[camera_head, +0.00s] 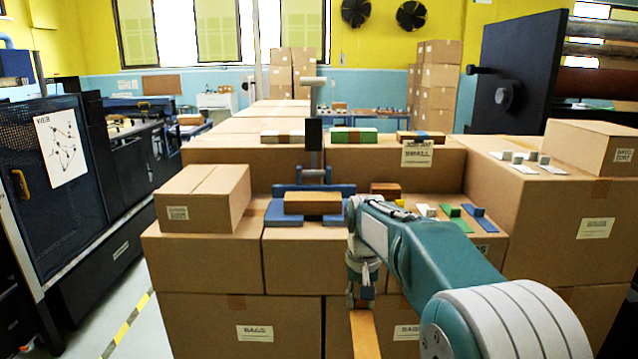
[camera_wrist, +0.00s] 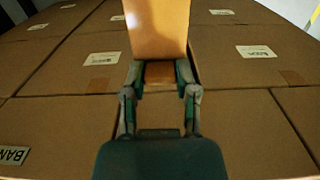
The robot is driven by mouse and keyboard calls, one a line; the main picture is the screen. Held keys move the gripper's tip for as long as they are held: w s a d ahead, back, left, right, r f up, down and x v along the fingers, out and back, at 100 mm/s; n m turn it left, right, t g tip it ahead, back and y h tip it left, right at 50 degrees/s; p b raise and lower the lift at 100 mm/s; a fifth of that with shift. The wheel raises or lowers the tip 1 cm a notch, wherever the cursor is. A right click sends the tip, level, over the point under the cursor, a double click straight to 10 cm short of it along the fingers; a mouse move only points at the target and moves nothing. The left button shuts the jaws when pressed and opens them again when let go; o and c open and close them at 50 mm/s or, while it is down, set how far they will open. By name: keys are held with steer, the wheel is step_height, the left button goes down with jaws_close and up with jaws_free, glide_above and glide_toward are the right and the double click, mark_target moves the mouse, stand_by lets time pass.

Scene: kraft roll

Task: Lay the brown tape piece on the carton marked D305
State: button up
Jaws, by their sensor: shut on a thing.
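My gripper (camera_head: 361,292) points down in front of the stacked cartons, right of centre in the head view. It is shut on an orange-brown strip, the brown tape piece (camera_head: 365,335), which hangs at the bottom edge of that view. In the wrist view the tape piece (camera_wrist: 158,28) extends upward from between the fingers (camera_wrist: 160,76), above carton tops. Several cartons carry white labels, such as the front one (camera_head: 255,333) and the one at right (camera_head: 595,228). The label letters are too small to read surely, so I cannot tell which carton is D305.
A brown block (camera_head: 312,203) sits in a blue holder (camera_head: 279,212) on the middle carton. A small carton (camera_head: 203,198) stands left of it. Small green, blue and white pieces (camera_head: 455,215) lie right of my arm. A dark machine (camera_head: 75,180) stands at left.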

steer(key=s+d+f, duration=0.1)
steer(key=d+f, duration=0.2)
steer(key=f, duration=0.9)
steer(key=s+d+f, duration=0.1)
steer(key=d+f, duration=0.3)
steer(key=f, duration=0.9)
steer(key=shift+s, duration=0.3)
steer(key=shift+a, duration=0.1)
